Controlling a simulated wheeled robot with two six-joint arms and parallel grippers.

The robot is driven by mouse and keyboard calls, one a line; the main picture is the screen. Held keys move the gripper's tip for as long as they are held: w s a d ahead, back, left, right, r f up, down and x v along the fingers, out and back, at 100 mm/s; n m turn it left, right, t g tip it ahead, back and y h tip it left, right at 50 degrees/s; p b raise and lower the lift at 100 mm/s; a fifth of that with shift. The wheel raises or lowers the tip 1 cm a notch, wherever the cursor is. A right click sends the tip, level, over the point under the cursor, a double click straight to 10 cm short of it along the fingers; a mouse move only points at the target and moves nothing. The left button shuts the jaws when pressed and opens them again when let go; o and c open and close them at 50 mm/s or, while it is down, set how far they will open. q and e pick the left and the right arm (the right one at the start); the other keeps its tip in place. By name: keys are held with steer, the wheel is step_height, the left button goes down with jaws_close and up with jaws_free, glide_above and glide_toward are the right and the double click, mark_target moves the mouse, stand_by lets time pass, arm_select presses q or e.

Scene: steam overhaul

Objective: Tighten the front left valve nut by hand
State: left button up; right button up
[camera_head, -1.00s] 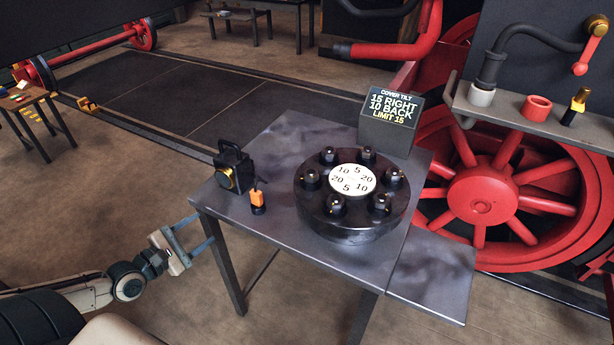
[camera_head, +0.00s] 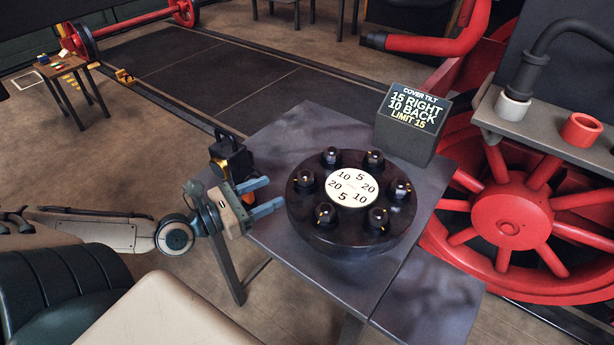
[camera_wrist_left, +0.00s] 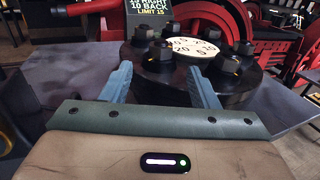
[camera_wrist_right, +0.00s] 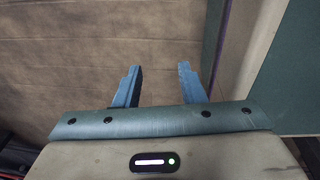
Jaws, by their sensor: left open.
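The round black valve cover (camera_head: 350,240) stands on the metal table, with several dark nuts ringed around a white numbered dial (camera_head: 352,187). The front left nut (camera_head: 325,214) sits on the rim's near left side. My left gripper (camera_head: 276,193) is open and empty at the cover's left, its fingers pointing toward it but apart from the nuts. In the left wrist view, the cover (camera_wrist_left: 238,88) and its nuts lie ahead, beyond the spread fingers (camera_wrist_left: 162,72). My right gripper (camera_wrist_right: 160,80) is open and empty over bare floor and shows only in its own wrist view.
A sign box (camera_head: 412,125) reads "COVER TILT 15 RIGHT 10 BACK LIMIT 15" behind the cover. A dark lantern (camera_head: 231,158) stands left, partly hidden by my left gripper, with something orange beside it. A red wheel (camera_head: 510,215) stands at the right. The table's front right is clear.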

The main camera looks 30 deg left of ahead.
mark_target(301, 176)
arm_select(q)
steer(key=b+x, duration=0.2)
steer(key=x, duration=0.2)
steer(key=shift+w+d+b, duration=0.15)
steer(key=shift+w+b, duration=0.15)
steer(key=shift+b, duration=0.05)
arm_select(e)
steer(key=w, duration=0.6)
arm_select(q)
steer(key=shift+w+r+p, duration=0.15)
steer(key=shift+r+p, duration=0.05)
steer(key=shift+p, duration=0.35)
steer(key=w+p, duration=0.1)
steer(key=p, duration=0.2)
steer(key=shift+r, duration=0.1)
steer(key=w+d+p, duration=0.1)
steer(key=p, duration=0.1)
steer(key=shift+p, duration=0.4)
steer(key=shift+w+d+p, duration=0.3)
steer(key=shift+w+p, duration=0.3)
steer(key=shift+w, duration=0.05)
steer(key=shift+w+d+f+p, duration=0.3)
steer(key=shift+w+d+p, duration=0.1)
steer(key=shift+w, duration=0.2)
arm_select(e)
steer(key=s+r, duration=0.5)
steer(key=s, duration=0.2)
steer(key=shift+s, duration=0.2)
